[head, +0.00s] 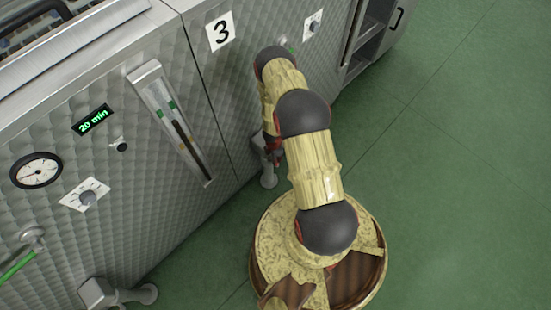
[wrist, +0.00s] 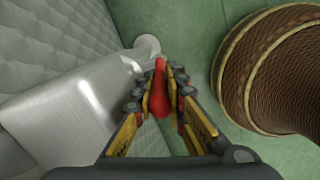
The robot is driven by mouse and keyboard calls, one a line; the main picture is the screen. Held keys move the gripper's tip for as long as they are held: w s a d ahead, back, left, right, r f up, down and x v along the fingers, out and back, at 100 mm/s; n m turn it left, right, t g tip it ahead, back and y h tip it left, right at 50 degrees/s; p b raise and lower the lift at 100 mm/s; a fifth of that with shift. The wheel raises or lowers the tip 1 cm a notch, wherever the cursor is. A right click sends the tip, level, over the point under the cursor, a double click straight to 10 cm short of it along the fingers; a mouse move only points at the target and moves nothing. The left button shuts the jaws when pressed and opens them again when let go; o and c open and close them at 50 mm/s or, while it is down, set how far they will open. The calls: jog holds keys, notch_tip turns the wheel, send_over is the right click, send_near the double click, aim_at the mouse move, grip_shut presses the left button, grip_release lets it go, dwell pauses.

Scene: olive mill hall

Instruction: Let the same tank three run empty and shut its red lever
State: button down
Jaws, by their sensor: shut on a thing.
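Tank three is the quilted steel front with the number 3 sign (head: 220,31) in the head view. Its red lever (wrist: 159,88) shows in the wrist view, standing up between the fingers. My gripper (wrist: 160,80) is shut on the red lever, beside the steel outlet housing (wrist: 75,95). In the head view my arm hides most of the gripper (head: 272,148) and the lever. A short steel spout (wrist: 148,46) shows beyond the housing. Whether anything flows from it cannot be seen. The level gauge (head: 180,125) on the steel front shows a dark strip with green marks.
My own base stands on the green floor below the arm. A display reading 20 min (head: 93,120), a round dial (head: 36,170) and a knob (head: 86,195) are on the front at left. A green-handled lever (head: 18,262) sits lower left. The floor at right is clear.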

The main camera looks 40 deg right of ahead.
jog(key=shift+s+f, duration=0.15)
jog(key=shift+s, duration=0.05)
jog(key=c, duration=1.9)
grip_release()
jog(key=shift+w, duration=0.1)
jog(key=shift+a, duration=0.15)
